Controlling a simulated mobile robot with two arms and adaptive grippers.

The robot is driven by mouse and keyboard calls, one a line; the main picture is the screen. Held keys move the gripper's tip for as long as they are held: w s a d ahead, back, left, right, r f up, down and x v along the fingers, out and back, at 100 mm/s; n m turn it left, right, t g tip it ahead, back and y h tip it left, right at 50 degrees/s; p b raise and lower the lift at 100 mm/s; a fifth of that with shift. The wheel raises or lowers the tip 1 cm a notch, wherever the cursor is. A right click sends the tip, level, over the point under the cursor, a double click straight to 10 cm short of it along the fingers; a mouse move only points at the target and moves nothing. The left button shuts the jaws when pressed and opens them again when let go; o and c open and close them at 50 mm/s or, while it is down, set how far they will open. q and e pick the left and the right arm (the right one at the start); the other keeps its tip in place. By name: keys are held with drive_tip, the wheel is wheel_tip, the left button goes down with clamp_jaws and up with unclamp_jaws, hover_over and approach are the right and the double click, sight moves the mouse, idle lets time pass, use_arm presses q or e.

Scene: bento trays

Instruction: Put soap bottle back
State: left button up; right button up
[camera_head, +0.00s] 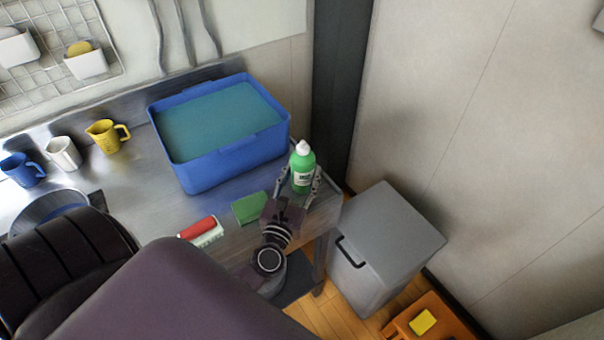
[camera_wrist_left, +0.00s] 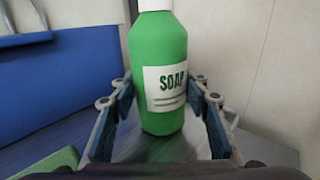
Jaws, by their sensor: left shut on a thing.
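The green soap bottle (camera_head: 302,160) with a white cap and white label stands upright at the right end of the steel counter, beside the blue tub. My left gripper (camera_head: 299,177) is around its lower part, one finger on each side, shut on it. In the left wrist view the bottle (camera_wrist_left: 157,50) is upright between the fingers (camera_wrist_left: 159,92), with its SOAP label facing the camera. I cannot tell whether its base touches the counter. My right gripper is not in view.
A blue tub (camera_head: 225,168) of water fills the counter's middle. Several mugs stand at left. A grey bin (camera_head: 395,240) is on the floor right of the counter, near an orange stool (camera_head: 440,305).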

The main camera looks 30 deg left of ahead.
use_arm(q)
drive_tip(key=shift+f, duration=0.2)
drive_tip(key=o, duration=1.4)
drive_tip(key=shift+r, duration=0.15)
drive_tip(key=b+v, duration=0.3)
drive_tip(key=v, duration=0.7)
drive_tip(key=shift+s+d+b, duration=0.15)
drive_tip(key=shift+s+b, duration=0.15)
drive_tip(key=shift+s+d, duration=0.25)
drive_tip(key=shift+s, duration=0.4)
